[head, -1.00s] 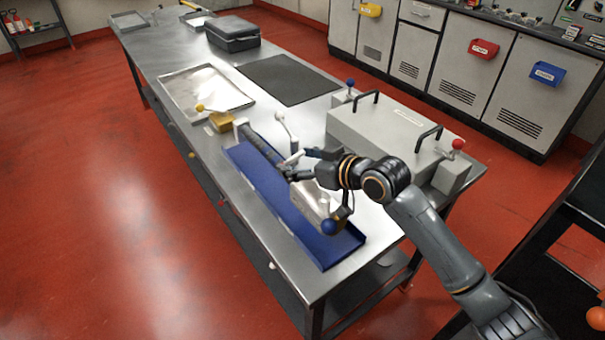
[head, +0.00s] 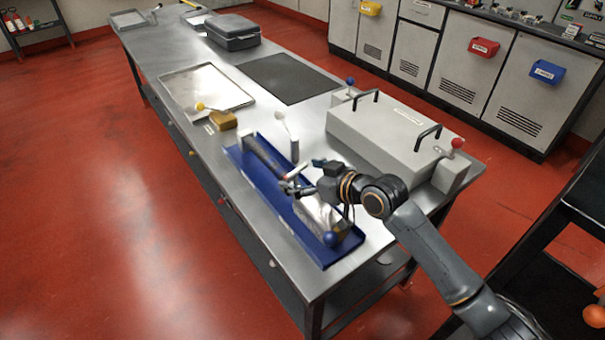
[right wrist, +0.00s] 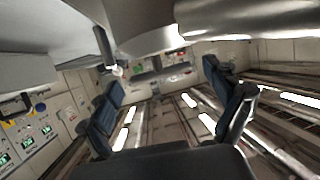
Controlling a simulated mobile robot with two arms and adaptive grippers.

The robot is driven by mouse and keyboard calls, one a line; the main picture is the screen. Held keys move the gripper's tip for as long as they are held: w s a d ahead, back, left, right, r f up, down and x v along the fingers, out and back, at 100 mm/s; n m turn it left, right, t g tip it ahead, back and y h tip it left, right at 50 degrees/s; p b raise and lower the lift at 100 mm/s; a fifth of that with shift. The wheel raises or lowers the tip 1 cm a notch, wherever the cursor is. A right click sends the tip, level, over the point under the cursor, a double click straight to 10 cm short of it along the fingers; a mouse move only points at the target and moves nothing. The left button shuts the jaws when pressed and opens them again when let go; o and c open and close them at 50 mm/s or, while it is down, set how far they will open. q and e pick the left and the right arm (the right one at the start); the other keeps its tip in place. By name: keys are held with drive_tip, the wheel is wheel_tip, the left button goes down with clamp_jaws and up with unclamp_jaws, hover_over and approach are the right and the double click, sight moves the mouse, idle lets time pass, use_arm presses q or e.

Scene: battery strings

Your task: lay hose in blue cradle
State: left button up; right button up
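The long blue cradle (head: 282,215) lies along the near edge of the steel table in the head view. A dark grey-brown, tube-like piece, apparently the hose (head: 263,153), lies inside the cradle's far end. A small white piece (head: 295,171) shows near its closer end; I cannot tell whether they are joined. My right gripper (head: 297,184) is over the middle of the cradle. In the right wrist view my right gripper (right wrist: 168,112) has its two dark fingers wide apart with nothing held between them. My left gripper is not in view.
A silvery block (head: 318,212) with a blue knob (head: 331,239) is at the cradle's near end. A large grey box (head: 385,135) with handles stands to the right. A yellow block (head: 222,120), a metal tray (head: 190,75) and a black mat (head: 290,80) lie farther back.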

drive_tip(key=shift+r, duration=0.1)
drive_tip(key=v, duration=0.7)
drive_tip(key=shift+s+d+r, duration=0.1)
drive_tip(key=shift+s+d, duration=0.05)
idle(0.4)
